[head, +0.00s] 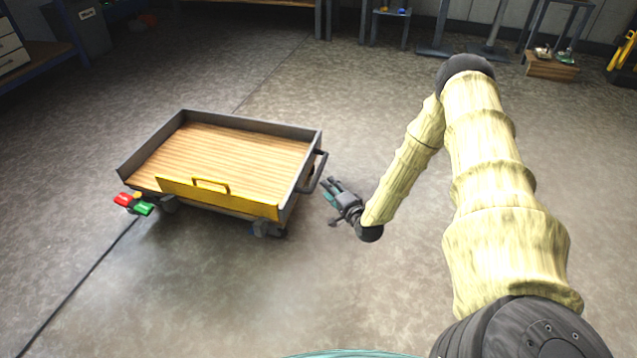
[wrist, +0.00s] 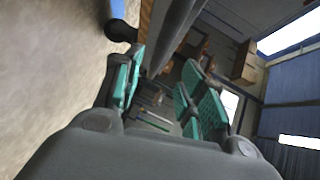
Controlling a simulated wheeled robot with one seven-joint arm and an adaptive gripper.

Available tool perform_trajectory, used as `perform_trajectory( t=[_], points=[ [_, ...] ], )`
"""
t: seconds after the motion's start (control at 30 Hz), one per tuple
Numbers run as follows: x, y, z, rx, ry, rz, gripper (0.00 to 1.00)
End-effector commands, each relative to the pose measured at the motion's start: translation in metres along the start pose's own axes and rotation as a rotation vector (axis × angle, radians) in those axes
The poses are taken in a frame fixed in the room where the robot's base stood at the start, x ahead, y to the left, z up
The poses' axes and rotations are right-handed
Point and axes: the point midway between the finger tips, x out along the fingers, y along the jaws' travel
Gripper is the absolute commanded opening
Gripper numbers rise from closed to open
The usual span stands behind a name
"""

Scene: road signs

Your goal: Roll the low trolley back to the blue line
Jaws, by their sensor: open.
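The low trolley (head: 235,150) has a plank deck, grey rims, a yellow front panel and small wheels. It stands left of centre in the head view, with a dark handle (head: 317,172) on its right end. My gripper (head: 329,190) is open and empty, just right of and slightly below the handle, seemingly apart from it. In the wrist view, the teal-padded fingers (wrist: 163,72) are spread, with a grey bar or edge of the trolley (wrist: 178,35) just beyond them. I cannot make out a blue line; only a thin dark line on the floor (head: 80,283) shows.
Red and green blocks (head: 133,204) are at the trolley's left front corner. A bench and drawers stand at back left. Stands and a small wooden crate (head: 551,66) are along the back.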

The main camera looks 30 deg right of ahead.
Motion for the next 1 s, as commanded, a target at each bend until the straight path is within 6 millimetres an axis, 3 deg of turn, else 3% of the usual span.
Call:
perform_trajectory(
  t=[0.27, 0.7, 1.0],
  points=[
    [0.015, 0.004, -0.009, 0.017, 0.013, -0.025, 0.41],
    [0.082, 0.004, -0.009, 0.015, 0.013, -0.024, 0.41],
    [0.109, 0.001, -0.01, 0.016, 0.013, -0.022, 0.41]
  ],
)
